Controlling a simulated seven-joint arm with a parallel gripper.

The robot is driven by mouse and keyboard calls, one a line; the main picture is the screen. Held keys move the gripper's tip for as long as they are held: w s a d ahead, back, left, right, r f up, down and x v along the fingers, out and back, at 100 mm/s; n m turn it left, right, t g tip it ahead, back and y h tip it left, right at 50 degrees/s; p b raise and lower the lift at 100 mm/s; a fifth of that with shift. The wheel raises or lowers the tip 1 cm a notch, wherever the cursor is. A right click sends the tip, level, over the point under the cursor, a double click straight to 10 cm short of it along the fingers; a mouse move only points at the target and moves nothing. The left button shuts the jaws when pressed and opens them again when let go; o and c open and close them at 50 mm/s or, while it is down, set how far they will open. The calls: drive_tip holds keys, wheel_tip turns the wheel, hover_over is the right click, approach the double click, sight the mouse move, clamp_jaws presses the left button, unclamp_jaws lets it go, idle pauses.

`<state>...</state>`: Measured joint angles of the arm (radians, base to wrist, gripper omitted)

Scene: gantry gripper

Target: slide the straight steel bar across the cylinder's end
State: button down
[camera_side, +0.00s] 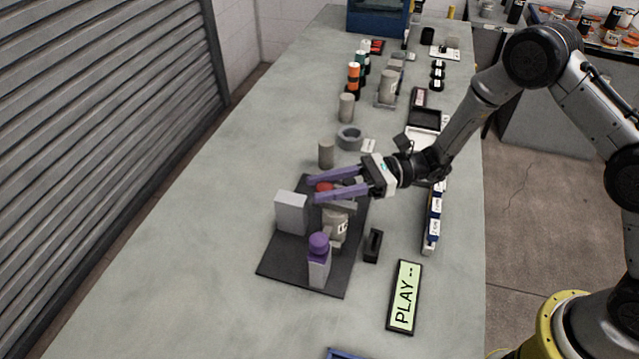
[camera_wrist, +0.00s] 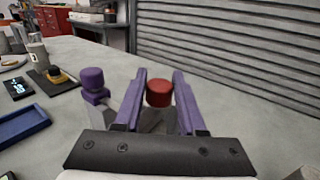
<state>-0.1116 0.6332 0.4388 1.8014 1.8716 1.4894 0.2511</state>
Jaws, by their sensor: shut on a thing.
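My gripper (camera_side: 315,189) has two long purple fingers, which also show in the wrist view (camera_wrist: 159,80). They close on a red round knob (camera_wrist: 159,93) that shows between them; the knob is also in the side view (camera_side: 323,187). A grey steel bar (camera_side: 346,206) shows just below the fingers and seems to belong to the knob, though the fingers hide the join. The grey cylinder (camera_side: 335,227) stands upright on a dark mat (camera_side: 285,266), right under the bar. I cannot tell whether the bar touches the cylinder's end.
A grey block (camera_side: 291,213) stands left of the cylinder, and a purple-topped post (camera_side: 319,262) stands in front; the post's top also shows in the wrist view (camera_wrist: 93,84). A small black block (camera_side: 373,246) and a PLAY display (camera_side: 404,297) lie to the right. The table's left side is clear.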

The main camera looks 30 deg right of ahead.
drive_tip(key=c, duration=0.5)
unclamp_jaws()
drive_tip(key=shift+s+d, duration=0.1)
drive_tip(key=shift+s, duration=0.05)
drive_tip(key=s+d, duration=0.2)
drive_tip(key=d, duration=1.1)
drive_tip(key=shift+s+d, duration=0.3)
drive_tip(key=shift+s, duration=0.05)
